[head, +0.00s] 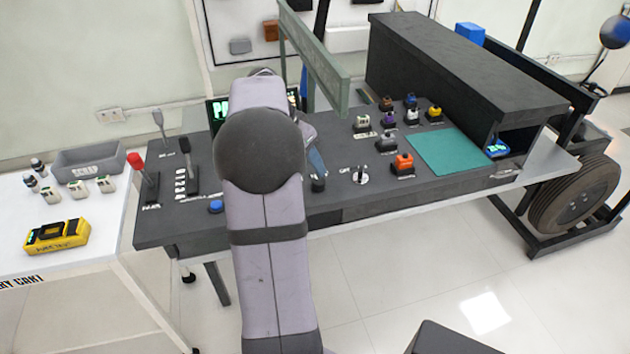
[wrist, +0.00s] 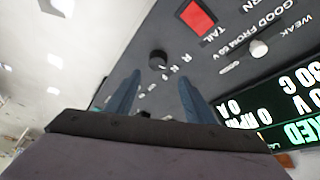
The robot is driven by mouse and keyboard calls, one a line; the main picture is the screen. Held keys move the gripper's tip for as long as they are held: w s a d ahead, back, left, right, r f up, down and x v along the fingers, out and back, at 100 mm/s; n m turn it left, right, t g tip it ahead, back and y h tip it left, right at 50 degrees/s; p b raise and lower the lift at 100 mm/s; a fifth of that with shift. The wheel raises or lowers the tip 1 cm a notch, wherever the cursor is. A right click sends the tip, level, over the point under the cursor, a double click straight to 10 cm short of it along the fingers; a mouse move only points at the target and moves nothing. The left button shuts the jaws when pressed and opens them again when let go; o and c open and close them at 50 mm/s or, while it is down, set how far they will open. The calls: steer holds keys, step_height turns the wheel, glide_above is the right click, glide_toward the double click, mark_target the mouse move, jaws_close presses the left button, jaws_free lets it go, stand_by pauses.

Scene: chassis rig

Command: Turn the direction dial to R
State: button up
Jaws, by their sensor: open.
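A round black knob (wrist: 158,58), which looks like the direction dial, stands on the dark panel in the wrist view. Small white letters run beside it; its setting is too small to read. My gripper (wrist: 159,78) is open, with its two blue fingers apart and nothing held between them. The knob appears just beyond the fingertips, apart from them. In the head view, my gripper (head: 318,168) is mostly hidden behind my arm. A small black knob (head: 318,185) shows just below the blue finger there; I cannot tell if it is the same one.
A red-handled lever (head: 142,170), a black lever (head: 188,165) and a blue button (head: 215,207) stand left of my arm. A toggle (head: 362,176) and several coloured blocks are to the right. A green frame (head: 325,65) rises behind. The green mat (head: 448,152) is clear.

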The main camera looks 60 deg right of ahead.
mark_target(317, 181)
steer(key=shift+a+f+x, duration=0.1)
steer(key=shift+a+x, duration=0.1)
steer(key=shift+x, duration=0.9)
steer(key=shift+a+f+x, duration=0.1)
steer(key=shift+a+x, duration=0.05)
steer(key=shift+x, duration=0.95)
steer(key=shift+a+x, duration=0.2)
steer(key=shift+x, duration=0.95)
steer(key=shift+s, duration=0.1)
steer(key=c, duration=1)
